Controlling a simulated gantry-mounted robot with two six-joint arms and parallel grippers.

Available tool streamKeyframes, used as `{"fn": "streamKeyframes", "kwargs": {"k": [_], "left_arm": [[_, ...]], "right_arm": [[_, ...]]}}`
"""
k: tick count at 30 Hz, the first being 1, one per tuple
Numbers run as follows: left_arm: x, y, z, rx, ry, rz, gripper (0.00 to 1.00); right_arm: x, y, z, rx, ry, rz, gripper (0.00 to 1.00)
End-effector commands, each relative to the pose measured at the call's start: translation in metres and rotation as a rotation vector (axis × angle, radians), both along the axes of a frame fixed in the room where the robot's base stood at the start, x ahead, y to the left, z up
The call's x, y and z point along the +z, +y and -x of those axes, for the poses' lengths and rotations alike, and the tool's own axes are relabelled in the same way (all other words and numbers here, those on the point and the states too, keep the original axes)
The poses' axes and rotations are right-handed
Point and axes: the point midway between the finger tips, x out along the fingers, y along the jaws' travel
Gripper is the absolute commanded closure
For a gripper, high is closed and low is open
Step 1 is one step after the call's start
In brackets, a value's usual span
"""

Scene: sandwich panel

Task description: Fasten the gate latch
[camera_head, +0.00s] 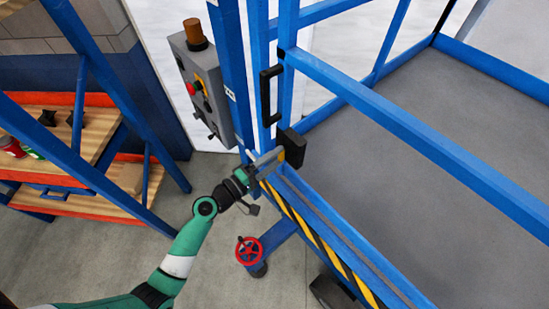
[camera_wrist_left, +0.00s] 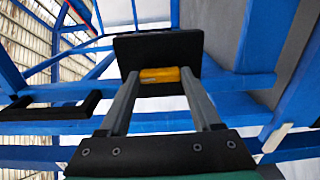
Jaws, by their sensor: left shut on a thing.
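The gate latch shows as a black block (camera_head: 293,147) low on the blue gate post in the head view. In the left wrist view it is a black plate (camera_wrist_left: 158,47) with a short yellow piece (camera_wrist_left: 160,75) in front of it. My left gripper (camera_head: 277,157) reaches it from the lower left. Its two grey fingers (camera_wrist_left: 160,84) are shut on the yellow piece, one at each end. The blue gate (camera_head: 284,70) carries a black pull handle (camera_head: 265,96) above the latch. The handle also shows at the left of the wrist view (camera_wrist_left: 50,112). My right gripper is in neither view.
A grey control box (camera_head: 200,80) with buttons hangs left of the gate. A blue shelf rack (camera_head: 90,180) with wooden boards stands at the left. A red handwheel (camera_head: 249,250) sits below the platform edge. Blue rails (camera_head: 420,140) border the grey platform floor (camera_head: 440,120) at the right.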

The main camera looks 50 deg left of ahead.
Motion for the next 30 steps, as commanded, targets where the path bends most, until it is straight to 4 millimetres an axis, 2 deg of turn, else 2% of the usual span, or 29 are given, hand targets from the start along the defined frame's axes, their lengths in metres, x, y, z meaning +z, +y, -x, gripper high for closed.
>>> {"fn": "streamKeyframes", "kwargs": {"k": [1,2,6,17,20,30], "left_arm": [[0.0,0.0,0.0,0.0,-0.001,0.004,0.91],[0.0,0.0,0.0,0.0,-0.001,0.004,0.3],[0.0,0.0,0.0,0.0,0.0,0.003,0.05],[-0.001,0.001,0.005,0.001,0.001,0.001,0.05],[-0.002,0.002,0.02,0.003,0.001,0.002,0.05],[-0.003,0.007,0.096,0.006,0.001,0.003,0.05]], "right_arm": [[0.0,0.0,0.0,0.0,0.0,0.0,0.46],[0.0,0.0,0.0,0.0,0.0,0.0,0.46],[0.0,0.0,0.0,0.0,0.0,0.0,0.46],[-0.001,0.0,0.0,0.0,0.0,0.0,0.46],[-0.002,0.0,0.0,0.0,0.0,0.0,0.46],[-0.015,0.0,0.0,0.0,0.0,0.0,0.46]]}}
